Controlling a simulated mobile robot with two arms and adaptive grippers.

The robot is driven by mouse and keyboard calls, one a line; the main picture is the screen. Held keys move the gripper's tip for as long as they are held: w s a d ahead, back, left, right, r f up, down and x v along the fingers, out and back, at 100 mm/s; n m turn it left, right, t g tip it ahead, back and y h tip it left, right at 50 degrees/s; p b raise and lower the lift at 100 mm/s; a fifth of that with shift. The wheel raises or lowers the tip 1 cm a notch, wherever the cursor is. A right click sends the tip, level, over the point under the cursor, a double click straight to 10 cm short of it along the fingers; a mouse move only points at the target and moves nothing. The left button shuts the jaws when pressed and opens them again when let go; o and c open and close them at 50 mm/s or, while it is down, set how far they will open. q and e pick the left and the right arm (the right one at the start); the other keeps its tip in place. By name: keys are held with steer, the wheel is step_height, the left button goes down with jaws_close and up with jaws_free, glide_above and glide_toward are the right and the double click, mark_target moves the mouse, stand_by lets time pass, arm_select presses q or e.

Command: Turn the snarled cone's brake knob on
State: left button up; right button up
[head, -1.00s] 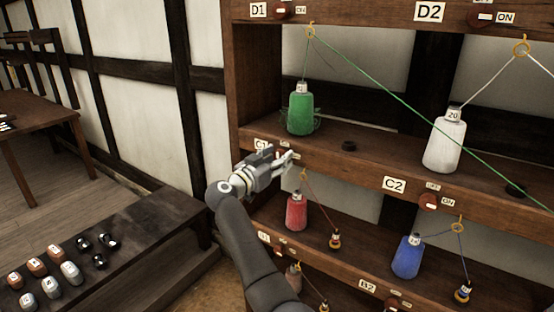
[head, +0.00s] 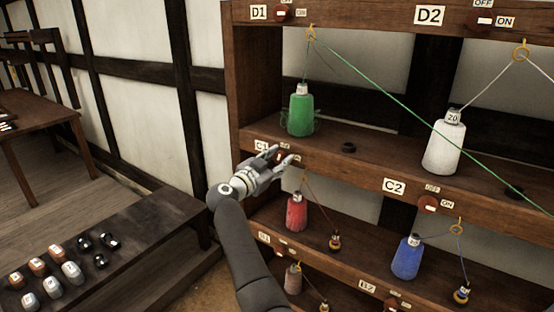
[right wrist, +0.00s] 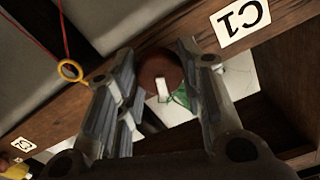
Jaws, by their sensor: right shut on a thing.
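The snarled cone is the green cone (head: 301,112), with loose loops of thread around its lower part. It stands on the shelf just above the C1 label (right wrist: 241,19). The C1 brake knob (right wrist: 160,72) is a round red-brown knob with a white mark. My right gripper (head: 282,155) is at this knob, and in the right wrist view its fingers are shut on the knob's two sides. In the head view the gripper mostly hides the knob. My left gripper is not in view.
The D1 knob (head: 282,14) is above and the C2 knob (head: 428,204) is to the right. A white cone (head: 444,148) stands further right. A dark bench (head: 150,225) is at the left.

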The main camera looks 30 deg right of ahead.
steer(key=m, duration=0.3)
steer(key=shift+f, duration=0.1)
steer(key=m+b, duration=0.1)
steer(key=m, duration=0.1)
steer(key=shift+m, duration=0.3)
steer(key=m+b, duration=0.2)
steer(key=m, duration=0.2)
steer(key=shift+f, duration=0.1)
steer(key=shift+m+b, duration=0.8)
steer(key=shift+m, duration=0.5)
steer(key=o, duration=1)
